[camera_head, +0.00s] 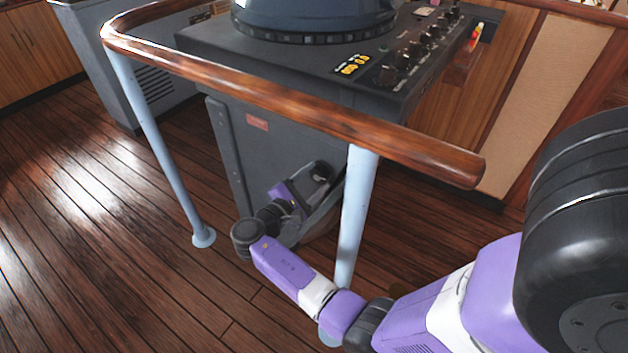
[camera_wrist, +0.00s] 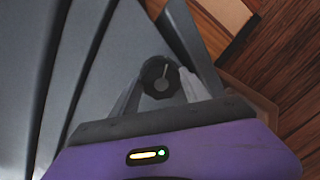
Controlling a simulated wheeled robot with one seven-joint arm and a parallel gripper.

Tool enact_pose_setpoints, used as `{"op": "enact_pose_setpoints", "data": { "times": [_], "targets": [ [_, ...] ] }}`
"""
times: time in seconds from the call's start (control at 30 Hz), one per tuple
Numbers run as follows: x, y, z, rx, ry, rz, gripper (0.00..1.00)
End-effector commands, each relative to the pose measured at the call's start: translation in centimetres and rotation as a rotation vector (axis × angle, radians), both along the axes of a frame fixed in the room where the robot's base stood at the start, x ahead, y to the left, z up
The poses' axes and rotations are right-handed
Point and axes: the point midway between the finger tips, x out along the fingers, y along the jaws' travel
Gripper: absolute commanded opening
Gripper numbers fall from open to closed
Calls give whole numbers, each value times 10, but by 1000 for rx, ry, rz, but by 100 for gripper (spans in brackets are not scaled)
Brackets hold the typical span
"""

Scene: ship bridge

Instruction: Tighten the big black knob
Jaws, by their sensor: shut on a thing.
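The big black knob (camera_wrist: 158,78) is on the dark grey console side, with a pale line on its face, in the wrist view. My gripper (camera_wrist: 160,88) has one finger on each side of the knob and is shut on it. In the head view my gripper (camera_head: 318,190) is low at the right part of the console's front, behind a rail post. The knob is hard to make out there, among the dark gripper parts. How far the knob is turned in cannot be told.
A curved wooden handrail (camera_head: 270,100) on pale blue posts (camera_head: 355,210) runs around the grey console (camera_head: 290,160). My arm reaches in low beneath the rail, near the right post. Small knobs (camera_head: 412,50) line the console top. Open plank floor (camera_head: 100,240) lies left.

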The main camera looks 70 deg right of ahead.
Motion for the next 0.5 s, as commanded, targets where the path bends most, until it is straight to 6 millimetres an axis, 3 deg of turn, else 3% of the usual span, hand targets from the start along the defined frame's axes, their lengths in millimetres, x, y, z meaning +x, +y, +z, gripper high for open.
{"op": "enact_pose_setpoints", "data": {
  "times": [0.5],
  "targets": [
    [-2, 1, -5, -114, -479, 0, 13]
  ]
}}
